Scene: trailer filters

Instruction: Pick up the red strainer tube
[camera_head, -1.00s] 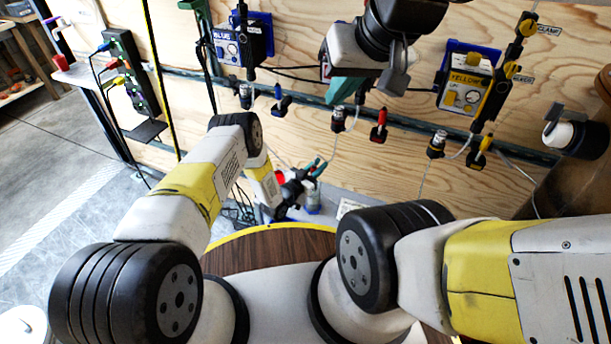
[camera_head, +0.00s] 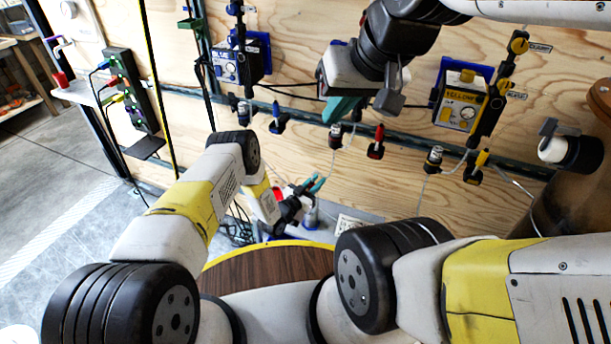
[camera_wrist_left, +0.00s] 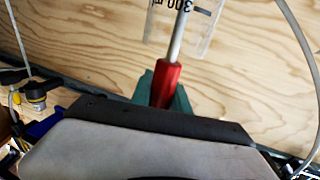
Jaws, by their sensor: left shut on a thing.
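In the left wrist view, the red strainer tube (camera_wrist_left: 165,85) shows as a red sleeve with a grey rod rising from it. A clear part marked 300 (camera_wrist_left: 205,25) is above it. My left gripper (camera_wrist_left: 165,98) is shut on the red part, with its teal fingers around it. In the head view, my left gripper (camera_head: 315,184) is low in front of the wall, and the tube is too small to make out there. My right gripper (camera_head: 340,109) is higher, near the wall. Its teal fingers are partly hidden, so I cannot tell whether they are open.
A plywood wall carries a blue-labelled box (camera_head: 236,64), a yellow-labelled box (camera_head: 460,108), and a dark rail with a blue valve (camera_head: 278,120), a red valve (camera_head: 376,143) and a yellow valve (camera_head: 477,166). A brown round surface (camera_head: 265,265) lies below. Floor is clear at left.

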